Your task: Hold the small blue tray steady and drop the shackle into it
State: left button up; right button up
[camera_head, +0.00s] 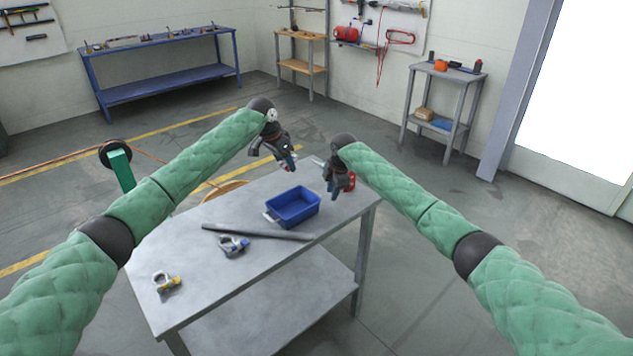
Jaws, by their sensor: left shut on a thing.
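The small blue tray (293,221) stands upright on the grey metal table, near its far right part, and looks empty. My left gripper (287,163) is shut above the table, beyond the tray. It holds a small thing with pale and red bits, which looks like the shackle (285,169); most of it is hidden by the fingers. My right gripper (335,190) points down beyond the tray's right corner, apart from the tray. Its finger gap is too small and dark to read.
A dark bar (256,232) lies in front of the tray. A red object (350,181) is beside my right gripper.

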aim_at(315, 212)
jog(key=a+r+n+g+h, duration=0.1)
jog(key=a+r+n, duration=0.3)
jog(key=a+r, duration=0.15)
jog(key=f, duration=1.2)
jog(key=shift+s+a+f, duration=0.15)
jog(key=shift+a+f, duration=0.1)
jog(key=shift+a, duration=0.1)
jog(key=shift+c, duration=0.5)
grip_shut()
